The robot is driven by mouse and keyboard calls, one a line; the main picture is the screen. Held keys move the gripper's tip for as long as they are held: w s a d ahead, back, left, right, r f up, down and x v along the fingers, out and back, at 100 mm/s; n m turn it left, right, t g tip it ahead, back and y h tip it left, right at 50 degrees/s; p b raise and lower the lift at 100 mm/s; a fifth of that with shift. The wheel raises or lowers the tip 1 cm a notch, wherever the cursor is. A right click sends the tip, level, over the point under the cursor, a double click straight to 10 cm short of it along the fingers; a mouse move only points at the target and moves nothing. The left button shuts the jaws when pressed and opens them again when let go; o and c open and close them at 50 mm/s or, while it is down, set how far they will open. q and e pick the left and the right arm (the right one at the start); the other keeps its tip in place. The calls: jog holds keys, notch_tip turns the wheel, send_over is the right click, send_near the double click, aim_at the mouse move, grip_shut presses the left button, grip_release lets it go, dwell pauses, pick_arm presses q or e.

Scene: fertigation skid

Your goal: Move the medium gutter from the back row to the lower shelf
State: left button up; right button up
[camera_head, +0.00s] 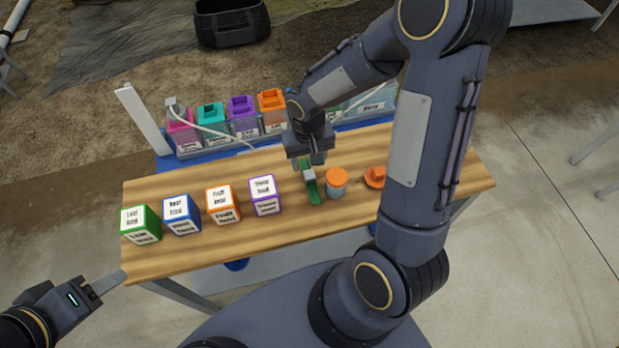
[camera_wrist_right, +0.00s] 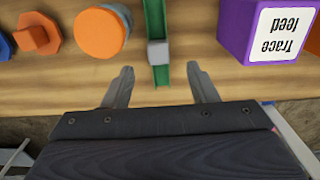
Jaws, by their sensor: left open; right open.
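A narrow green gutter-like piece (camera_head: 313,191) with a grey block (camera_head: 309,174) across it lies on the wooden table. I cannot tell whether it is the medium one; no other gutter is clear. My right gripper (camera_head: 309,160) is at its far end. In the right wrist view the open, empty fingers (camera_wrist_right: 159,75) stand on either side of the line of the green piece (camera_wrist_right: 154,18), apart from it, with the grey block (camera_wrist_right: 158,53) just ahead. My left gripper (camera_head: 106,284) is open and empty, off the table's front left corner. A pale surface under the table (camera_head: 300,251) may be the lower shelf.
Several labelled cubes, including a purple one (camera_head: 264,195), stand left of the green piece. An orange-lidded jar (camera_head: 337,183) is close on its right, then an orange knob-like part (camera_head: 375,177). Lidded containers (camera_head: 241,117) line the back. The front tabletop strip is clear.

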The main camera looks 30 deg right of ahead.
aim_at(309, 174)
notch_tip(309, 174, down, 7)
jog(key=shift+d+f+p, duration=0.1)
jog(key=shift+f+p, duration=0.1)
jog(key=shift+p, duration=0.35)
jog(key=shift+c, duration=0.2)
grip_shut()
jog(key=shift+r, duration=0.2)
